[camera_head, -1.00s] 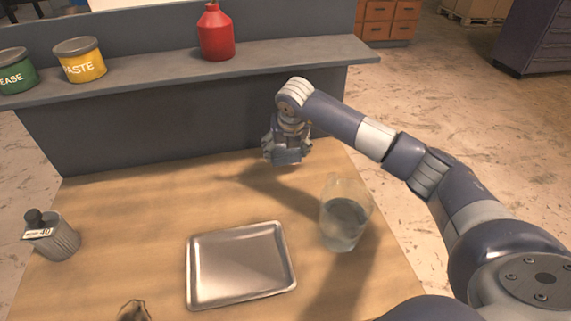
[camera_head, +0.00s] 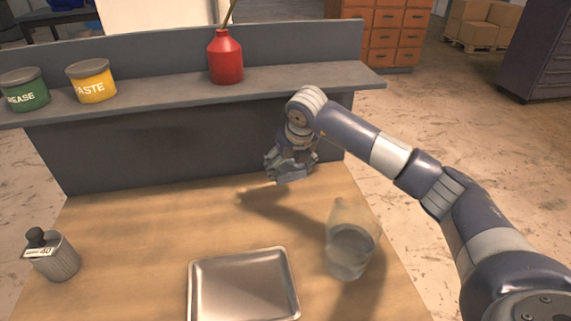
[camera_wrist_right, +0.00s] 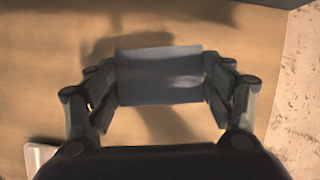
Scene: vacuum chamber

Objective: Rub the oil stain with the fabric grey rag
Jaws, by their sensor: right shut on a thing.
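My right gripper (camera_head: 291,172) is above the back of the wooden table, near the grey back panel. In the right wrist view a flat, dark grey rectangular piece (camera_wrist_right: 158,76) spans the space between its fingers. The gripper is shut on this piece, which fits the grey rag. A dark patch (camera_head: 268,200) lies on the table below the gripper. I cannot tell whether it holds the oil stain or is only shadow. My left gripper is not in view.
A metal tray (camera_head: 194,285) lies at the front middle of the table (camera_head: 140,235). A glass jug (camera_head: 348,248) stands right of it, and a grey canister (camera_head: 53,258) at left. The shelf (camera_head: 150,100) holds a red can (camera_head: 225,58) and yellow (camera_head: 92,82) and green (camera_head: 24,91) tins.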

